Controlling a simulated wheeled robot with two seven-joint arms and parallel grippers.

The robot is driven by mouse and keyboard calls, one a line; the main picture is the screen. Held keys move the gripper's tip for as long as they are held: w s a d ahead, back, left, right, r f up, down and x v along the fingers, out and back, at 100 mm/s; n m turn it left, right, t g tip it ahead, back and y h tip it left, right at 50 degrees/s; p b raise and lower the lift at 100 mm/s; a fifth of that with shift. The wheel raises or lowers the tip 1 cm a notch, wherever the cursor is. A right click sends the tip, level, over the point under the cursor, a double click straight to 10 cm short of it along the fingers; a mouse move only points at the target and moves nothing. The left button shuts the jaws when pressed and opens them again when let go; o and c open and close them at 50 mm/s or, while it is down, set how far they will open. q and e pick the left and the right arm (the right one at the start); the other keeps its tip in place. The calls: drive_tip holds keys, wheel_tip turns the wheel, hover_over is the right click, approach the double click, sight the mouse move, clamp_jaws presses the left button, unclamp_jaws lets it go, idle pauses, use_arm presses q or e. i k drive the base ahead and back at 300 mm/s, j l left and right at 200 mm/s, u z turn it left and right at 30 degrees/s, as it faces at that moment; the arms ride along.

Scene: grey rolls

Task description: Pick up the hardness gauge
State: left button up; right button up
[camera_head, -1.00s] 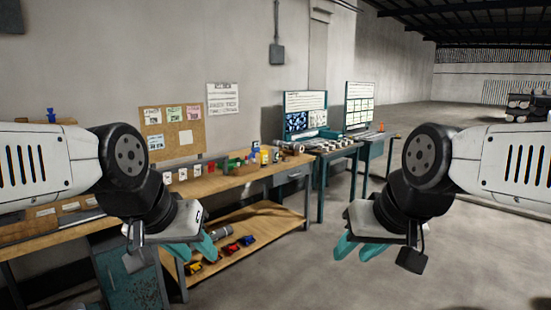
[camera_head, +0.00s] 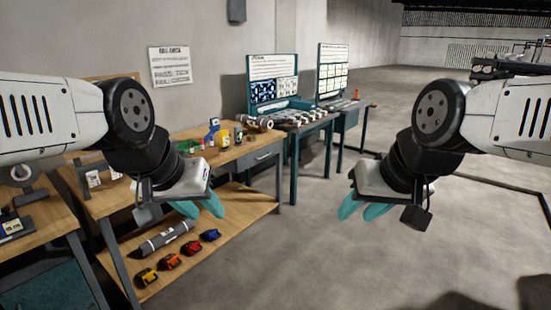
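I cannot tell for sure which object is the hardness gauge. A small blue upright device (camera_head: 213,127) stands on the wooden workbench (camera_head: 230,153), with a yellow-labelled item (camera_head: 225,138) beside it. A grey roll (camera_head: 252,121) lies at the bench's far end. My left gripper (camera_head: 201,209) hangs in front of the bench, its teal fingers apart and empty. My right gripper (camera_head: 362,211) hangs over open floor, its fingers also apart and empty. My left arm hides part of the bench top.
The lower shelf (camera_head: 240,207) holds a long grey roll (camera_head: 165,238) and several coloured items, including a red one (camera_head: 188,248). Teal stations with display boards (camera_head: 273,85) stand beyond the bench. Another wooden table (camera_head: 40,230) is at the left. The floor at the right is clear.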

sight(238, 130)
drive_tip(key=i, duration=1.2)
drive_tip(key=i+l+u, duration=0.1)
drive_tip(key=i, duration=1.1)
drive_tip(key=i+l+u, duration=0.15)
drive_tip(key=i+u, duration=0.2)
drive_tip(key=i, duration=0.2)
drive_tip(key=i+l+u, duration=0.35)
drive_tip(key=i, duration=0.15)
drive_tip(key=i+l+u, duration=0.35)
drive_tip(key=i, duration=0.15)
